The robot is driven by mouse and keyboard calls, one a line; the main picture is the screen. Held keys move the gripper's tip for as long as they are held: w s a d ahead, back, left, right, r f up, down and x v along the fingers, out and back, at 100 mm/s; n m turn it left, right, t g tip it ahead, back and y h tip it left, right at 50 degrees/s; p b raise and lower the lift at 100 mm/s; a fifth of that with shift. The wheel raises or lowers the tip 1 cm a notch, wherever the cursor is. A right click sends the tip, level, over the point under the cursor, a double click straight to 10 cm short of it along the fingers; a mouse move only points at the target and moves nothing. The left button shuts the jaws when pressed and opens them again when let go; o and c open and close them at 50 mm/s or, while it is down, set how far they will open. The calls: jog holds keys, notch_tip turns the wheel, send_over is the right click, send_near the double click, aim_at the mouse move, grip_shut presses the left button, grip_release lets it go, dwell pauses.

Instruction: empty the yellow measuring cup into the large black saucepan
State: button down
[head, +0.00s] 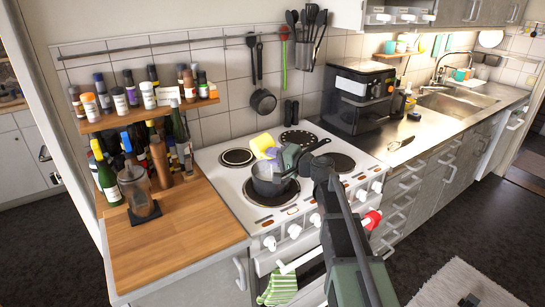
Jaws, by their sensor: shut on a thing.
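The large black saucepan (267,188) stands upright on the front left hob plate of the white cooker. A black handle reaches from it to the upper right. The yellow measuring cup (262,142) appears above the pan's far rim, with a small purple patch just below it. It looks tilted, but its opening and contents are too small to make out. My gripper (278,153) is over the pan, at the end of my arm coming from the lower right, and is shut on the yellow cup. The fingers are small and partly hidden, and the pan's inside is mostly covered.
A wooden counter (180,235) with a coffee grinder (136,190) and several bottles lies left of the cooker (236,181). A black coffee machine (358,100) stands behind right. Utensils hang from a rail behind. The rear left hob plate (237,157) is free.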

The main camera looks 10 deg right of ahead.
jog(key=shift+w+d+f+m+y+b, duration=0.1)
jog(key=shift+d+f+m+y+b, duration=0.15)
jog(key=shift+m+b, duration=0.45)
dwell(0.4)
jog(key=shift+a+r, duration=0.1)
jog(key=shift+r, duration=0.1)
